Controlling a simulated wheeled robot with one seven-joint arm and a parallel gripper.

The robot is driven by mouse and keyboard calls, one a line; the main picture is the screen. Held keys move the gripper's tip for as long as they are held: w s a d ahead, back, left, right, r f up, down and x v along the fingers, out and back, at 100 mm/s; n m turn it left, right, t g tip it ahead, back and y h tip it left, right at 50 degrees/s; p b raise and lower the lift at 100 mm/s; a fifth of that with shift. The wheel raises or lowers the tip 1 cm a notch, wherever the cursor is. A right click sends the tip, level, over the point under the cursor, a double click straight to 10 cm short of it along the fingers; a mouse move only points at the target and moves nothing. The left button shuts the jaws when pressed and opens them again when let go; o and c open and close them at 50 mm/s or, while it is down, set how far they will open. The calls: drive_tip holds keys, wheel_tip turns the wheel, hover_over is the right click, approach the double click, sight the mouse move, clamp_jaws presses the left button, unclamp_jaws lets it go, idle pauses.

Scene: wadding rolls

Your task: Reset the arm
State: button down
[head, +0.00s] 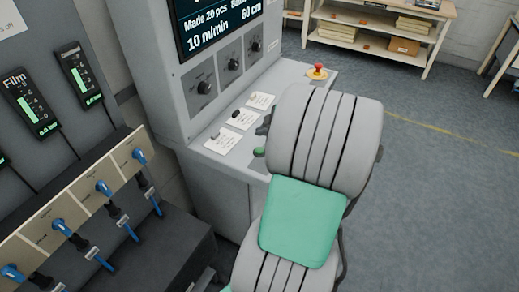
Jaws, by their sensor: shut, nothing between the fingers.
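My arm shows in the middle and lower right of the head view, as bulky grey links with a green section. It is folded up close to the camera, in front of the control cabinet (222,187). My gripper cannot be made out; the arm links cover the place behind them. A small dark part shows at the left edge of the upper link, and I cannot tell whether it belongs to my arm or to the panel.
The cabinet has a screen (216,27), several knobs, a green button (259,152) and a red emergency stop (317,70). Blue-handled levers (103,187) line the left. A wooden shelf (376,40) with boxes stands at the back. Grey floor (445,190) on the right is clear.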

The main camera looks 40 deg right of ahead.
drive_tip(key=a+r+m+g, duration=0.2)
drive_tip(key=a+m+g, duration=0.15)
drive_tip(key=a, duration=1.75)
drive_tip(key=s+a+m+g, duration=0.2)
drive_tip(key=s+a+m, duration=0.3)
drive_tip(key=s+a, duration=0.4)
drive_tip(key=shift+s+a+r, duration=0.25)
drive_tip(key=shift+a+r, duration=0.1)
drive_tip(key=shift+a, duration=0.3)
drive_tip(key=shift+m, duration=0.25)
